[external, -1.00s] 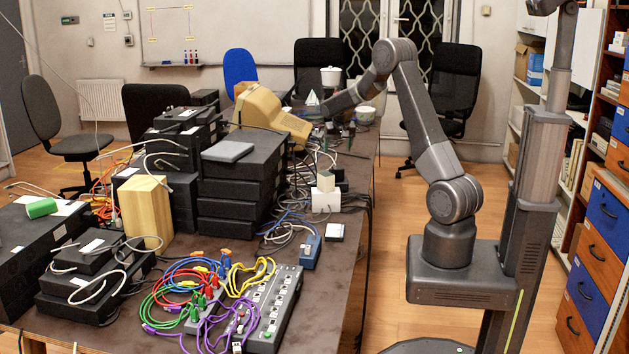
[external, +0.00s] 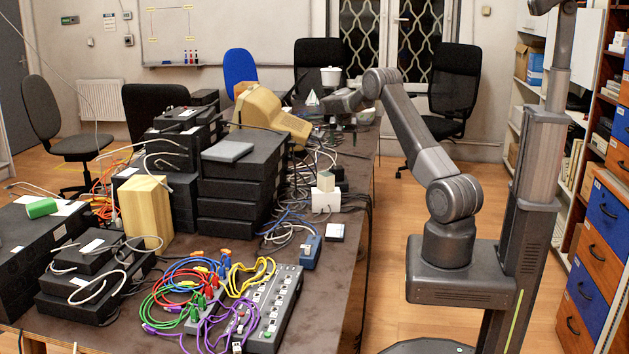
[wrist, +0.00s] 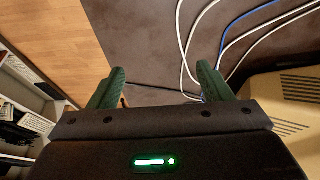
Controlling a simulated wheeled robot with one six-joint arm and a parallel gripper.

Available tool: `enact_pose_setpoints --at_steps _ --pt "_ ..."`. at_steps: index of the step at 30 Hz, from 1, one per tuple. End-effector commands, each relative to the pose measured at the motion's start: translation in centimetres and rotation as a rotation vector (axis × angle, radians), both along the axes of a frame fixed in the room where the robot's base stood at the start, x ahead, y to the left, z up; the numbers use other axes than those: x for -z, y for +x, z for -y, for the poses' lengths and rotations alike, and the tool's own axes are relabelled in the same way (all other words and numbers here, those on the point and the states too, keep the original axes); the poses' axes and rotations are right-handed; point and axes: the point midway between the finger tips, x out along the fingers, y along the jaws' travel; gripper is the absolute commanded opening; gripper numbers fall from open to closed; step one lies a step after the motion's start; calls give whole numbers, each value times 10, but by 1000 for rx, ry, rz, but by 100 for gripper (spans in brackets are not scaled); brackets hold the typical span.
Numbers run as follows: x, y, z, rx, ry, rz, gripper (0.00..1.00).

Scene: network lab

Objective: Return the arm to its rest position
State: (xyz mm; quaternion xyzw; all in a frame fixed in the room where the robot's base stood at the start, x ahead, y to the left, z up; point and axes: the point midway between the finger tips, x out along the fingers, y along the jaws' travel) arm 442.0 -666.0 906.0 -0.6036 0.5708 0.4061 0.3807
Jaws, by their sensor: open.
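My arm (external: 415,140) rises from its base at the right of the table and bends over to the table's far end. Its upper link slopes up and left, and the forearm (external: 348,101) reaches left over the tabletop. My gripper (wrist: 160,88) shows in the wrist view with its two green fingers wide apart and nothing between them. Beyond the fingers are the brown tabletop, part of its edge and the wood floor. In the external view the fingers are small and hard to make out.
The table (external: 335,270) holds stacked black boxes (external: 240,185), a beige monitor (external: 268,112) and loose cables. White and blue cables (wrist: 205,45) and a beige casing (wrist: 285,98) lie close to the right finger. Shelves (external: 600,200) stand at the right. Floor between table and base is clear.

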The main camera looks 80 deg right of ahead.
Motion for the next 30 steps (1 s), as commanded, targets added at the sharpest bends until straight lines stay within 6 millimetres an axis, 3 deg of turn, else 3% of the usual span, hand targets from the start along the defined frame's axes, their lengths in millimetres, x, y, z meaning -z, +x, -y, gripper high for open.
enact_pose_setpoints --at_steps 20,30 --pt "22 -40 81 231 -3 3 72" --pt "82 -40 80 232 -1 2 72"
